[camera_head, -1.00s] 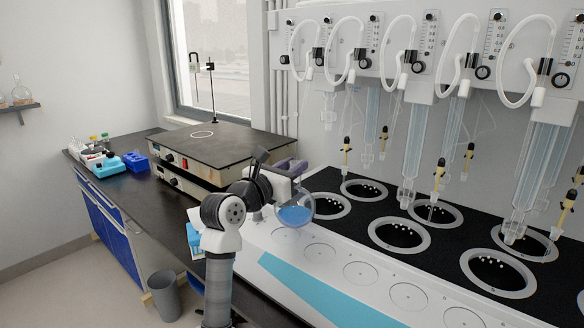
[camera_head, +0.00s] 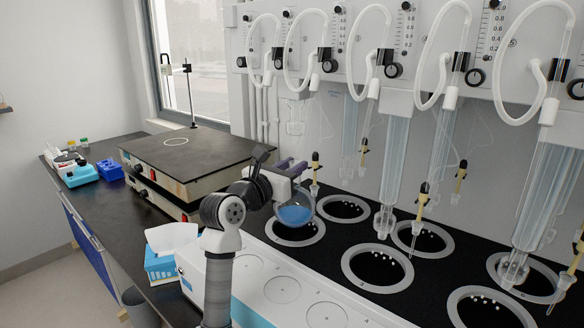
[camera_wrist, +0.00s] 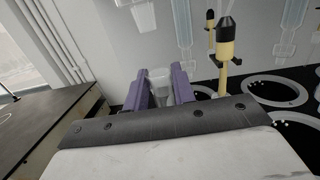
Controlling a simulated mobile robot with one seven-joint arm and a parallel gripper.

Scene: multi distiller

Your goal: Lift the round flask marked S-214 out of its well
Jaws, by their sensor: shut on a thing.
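A round flask (camera_head: 295,211) with blue liquid in it hangs from my gripper (camera_head: 291,170), in front of and above the leftmost well (camera_head: 296,238) of the black-topped distiller. My gripper is shut on the flask's neck, and the flask is clear of the wells. In the wrist view the two purple fingers (camera_wrist: 159,88) close around the clear neck (camera_wrist: 160,76). The marking S-214 cannot be read in any view.
The distiller's other wells (camera_head: 377,268) look empty of flasks. Glass tubes and yellow-bodied droppers (camera_head: 422,203) hang above them. A hot plate (camera_head: 185,160) and a tissue box (camera_head: 168,262) stand on the bench to the left.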

